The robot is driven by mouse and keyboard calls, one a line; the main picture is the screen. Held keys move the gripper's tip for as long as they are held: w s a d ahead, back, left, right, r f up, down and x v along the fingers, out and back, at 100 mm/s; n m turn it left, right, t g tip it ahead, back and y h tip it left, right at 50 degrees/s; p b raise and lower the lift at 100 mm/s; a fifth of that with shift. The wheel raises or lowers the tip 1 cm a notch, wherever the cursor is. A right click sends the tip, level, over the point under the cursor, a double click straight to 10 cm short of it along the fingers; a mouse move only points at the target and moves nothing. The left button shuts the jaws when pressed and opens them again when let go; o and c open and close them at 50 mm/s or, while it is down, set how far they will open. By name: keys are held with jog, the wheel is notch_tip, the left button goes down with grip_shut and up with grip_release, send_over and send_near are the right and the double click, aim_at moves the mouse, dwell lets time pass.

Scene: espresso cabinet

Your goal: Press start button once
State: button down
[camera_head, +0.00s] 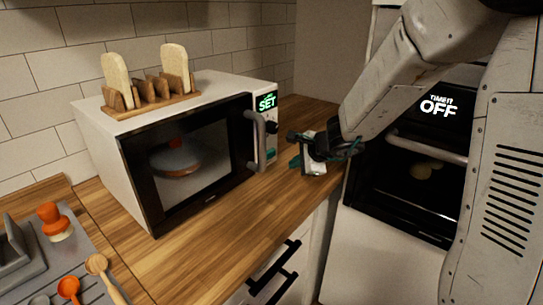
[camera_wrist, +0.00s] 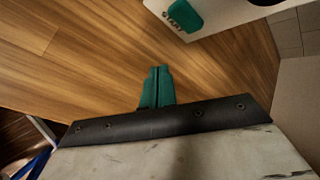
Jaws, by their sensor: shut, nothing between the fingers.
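The microwave (camera_head: 97,150) stands on the wooden counter, with a door handle and a panel at its right end. Its display (camera_head: 266,102) reads SET in green. The green start button (camera_wrist: 186,14) shows at the top of the wrist view, on the white microwave front, with START lettering beside it. My gripper (camera_head: 296,162) is just right of the panel, above the counter. In the wrist view, my gripper's green fingers (camera_wrist: 157,88) are closed together and empty. They are apart from the button, which lies beyond them and slightly right.
A toast rack (camera_head: 150,103) with two bread slices sits on the microwave. An oven (camera_head: 430,160) with a TIMER OFF display is at the right. Utensils, including an orange-topped item (camera_head: 53,220), lie at lower left. The counter (camera_head: 200,240) before the microwave is clear.

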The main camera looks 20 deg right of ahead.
aim_at(270, 154)
jog(key=shift+w+a, duration=0.75)
jog(key=shift+w, duration=0.3)
jog(key=shift+w+a, duration=0.75)
jog(key=shift+w, duration=0.25)
dwell(0.5)
jog(key=shift+w+a, duration=0.25)
jog(key=shift+w, duration=0.05)
